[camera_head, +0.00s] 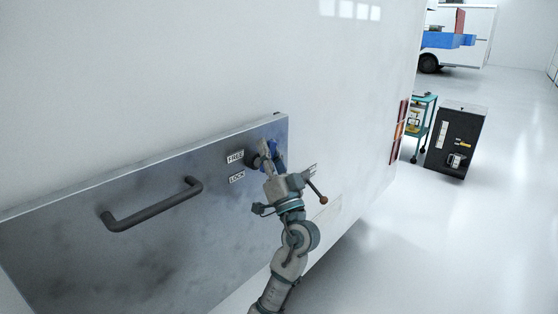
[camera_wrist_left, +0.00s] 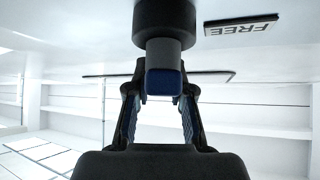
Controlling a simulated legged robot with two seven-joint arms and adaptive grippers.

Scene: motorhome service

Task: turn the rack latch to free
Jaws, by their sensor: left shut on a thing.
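The rack latch has a dark round hub (camera_head: 251,160) on the grey panel, beside the FREE label (camera_head: 235,157) and the LOCK label (camera_head: 237,177). My left gripper (camera_head: 267,152) is at the latch, shut on its handle. In the left wrist view, the latch's black hub (camera_wrist_left: 165,22) carries a grey stem with a blue end (camera_wrist_left: 164,84) between my two fingers (camera_wrist_left: 159,108). The FREE label (camera_wrist_left: 240,26) shows upside down there. My gripper partly hides the latch in the head view, so its exact angle is unclear. My right gripper is out of view.
The grey panel (camera_head: 150,255) carries a dark bar handle (camera_head: 150,205) left of the latch. A teal cart (camera_head: 424,128) and a black cabinet (camera_head: 456,142) stand farther right, with clear floor around.

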